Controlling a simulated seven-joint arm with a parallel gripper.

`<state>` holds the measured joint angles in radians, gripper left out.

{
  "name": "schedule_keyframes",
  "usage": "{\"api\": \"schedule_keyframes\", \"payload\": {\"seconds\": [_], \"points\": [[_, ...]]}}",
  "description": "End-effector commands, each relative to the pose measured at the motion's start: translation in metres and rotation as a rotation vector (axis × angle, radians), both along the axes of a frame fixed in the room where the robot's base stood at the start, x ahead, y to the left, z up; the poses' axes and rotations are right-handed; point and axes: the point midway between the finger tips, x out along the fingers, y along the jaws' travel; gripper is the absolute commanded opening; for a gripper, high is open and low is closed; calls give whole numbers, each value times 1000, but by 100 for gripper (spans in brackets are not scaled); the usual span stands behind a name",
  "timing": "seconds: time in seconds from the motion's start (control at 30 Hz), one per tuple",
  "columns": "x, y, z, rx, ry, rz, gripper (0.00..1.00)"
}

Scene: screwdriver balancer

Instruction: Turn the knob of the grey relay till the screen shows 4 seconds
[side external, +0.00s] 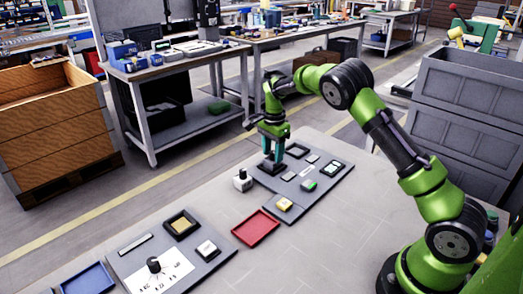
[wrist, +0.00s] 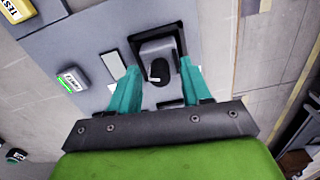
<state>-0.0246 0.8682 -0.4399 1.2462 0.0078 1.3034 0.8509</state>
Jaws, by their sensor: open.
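The grey relay (wrist: 158,48) sits in a dark square frame on the grey panel. Its black knob (wrist: 160,72), with a short white mark, faces the wrist camera. My gripper (wrist: 161,76) is open, with one teal finger on each side of the knob; I cannot tell whether they touch it. In the side view my gripper (side external: 272,168) points down over the panel's far left end and hides most of the relay. I cannot make out a seconds reading in either view.
A red tray (side external: 255,228) lies in front.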

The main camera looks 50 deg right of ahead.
Motion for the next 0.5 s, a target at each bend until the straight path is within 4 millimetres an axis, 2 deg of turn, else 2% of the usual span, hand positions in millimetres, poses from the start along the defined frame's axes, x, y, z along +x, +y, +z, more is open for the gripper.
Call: {"api": "schedule_keyframes", "payload": {"seconds": [0.2,0.27,0.5], "points": [[0,0,0,0,0,0,48],[0,0,0,0,0,0,40],[0,0,0,0,0,1,4]]}}
